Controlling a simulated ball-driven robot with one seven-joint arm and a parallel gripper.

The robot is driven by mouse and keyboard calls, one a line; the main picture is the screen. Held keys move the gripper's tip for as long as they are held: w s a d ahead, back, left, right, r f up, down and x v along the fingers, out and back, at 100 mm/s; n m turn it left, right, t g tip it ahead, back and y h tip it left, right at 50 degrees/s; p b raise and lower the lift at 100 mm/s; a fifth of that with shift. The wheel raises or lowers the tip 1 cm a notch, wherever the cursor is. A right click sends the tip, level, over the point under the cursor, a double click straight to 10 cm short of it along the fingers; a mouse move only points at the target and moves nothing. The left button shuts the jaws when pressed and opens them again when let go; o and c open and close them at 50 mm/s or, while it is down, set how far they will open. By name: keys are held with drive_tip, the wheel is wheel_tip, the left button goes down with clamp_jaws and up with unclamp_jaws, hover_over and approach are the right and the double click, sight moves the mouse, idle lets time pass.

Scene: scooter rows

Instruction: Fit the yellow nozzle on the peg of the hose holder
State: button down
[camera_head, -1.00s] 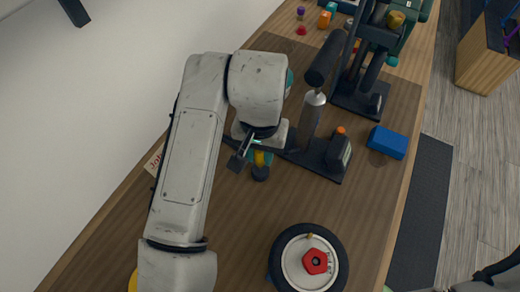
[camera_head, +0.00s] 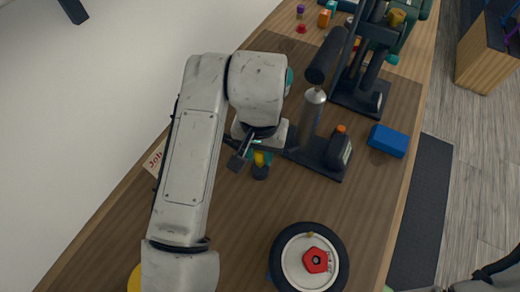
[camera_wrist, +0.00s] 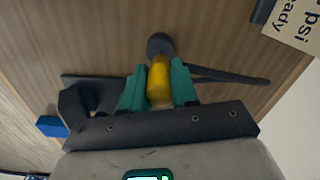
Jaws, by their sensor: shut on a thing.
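The yellow nozzle (camera_wrist: 160,80) is between the teal fingers of my gripper (camera_wrist: 158,88) in the wrist view, and the gripper is shut on it. A dark round end (camera_wrist: 160,45) lies in line with the nozzle; I cannot tell whether it belongs to the nozzle or is a separate post. In the head view a little of the yellow nozzle (camera_head: 259,158) shows below my wrist, with the dark end (camera_head: 260,172) just under it. My arm hides most of the gripper. I cannot clearly make out the hose holder's peg, or whether the nozzle touches it.
A blue block (camera_head: 388,140) lies farther right. A wheel with a red hub piece (camera_head: 316,260) lies in front. Bare wooden bench lies between wheel and pump.

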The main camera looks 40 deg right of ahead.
drive_tip(key=shift+f+b, duration=1)
drive_tip(key=shift+f, duration=0.3)
idle(0.5)
drive_tip(key=c, duration=0.8)
unclamp_jaws()
wheel_tip(320, 180, up, 11)
drive_tip(key=shift+f+p, duration=0.1)
drive_tip(key=shift+p, duration=0.2)
